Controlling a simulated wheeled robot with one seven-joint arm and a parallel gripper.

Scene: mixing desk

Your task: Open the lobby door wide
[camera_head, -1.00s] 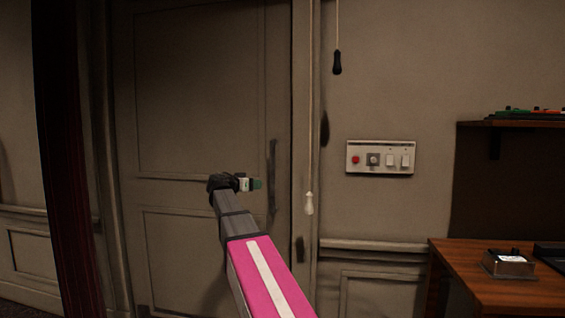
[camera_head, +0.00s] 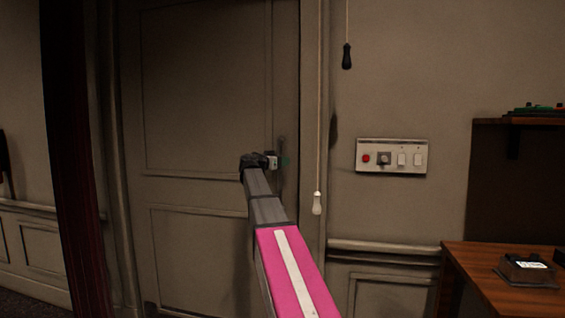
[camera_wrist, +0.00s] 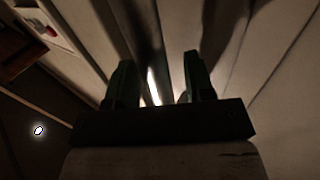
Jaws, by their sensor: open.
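The lobby door (camera_head: 205,90) is a grey-beige panelled door, and it appears closed in its frame. Its dark vertical pull handle (camera_head: 281,145) is near the right edge, partly hidden by my gripper. My gripper (camera_head: 283,161) is at the height of the handle and overlaps it in the head view. In the wrist view my gripper (camera_wrist: 158,62) has its two green fingers apart. A long dark bar, which looks like the handle (camera_wrist: 146,35), runs between the fingers. I cannot tell whether either finger touches it.
A pull cord with a white end (camera_head: 317,203) hangs just right of the door, and another has a dark end (camera_head: 347,56). A switch panel (camera_head: 391,157) is on the wall. A wooden desk (camera_head: 485,262) stands at right. A dark red curtain (camera_head: 70,180) hangs at left.

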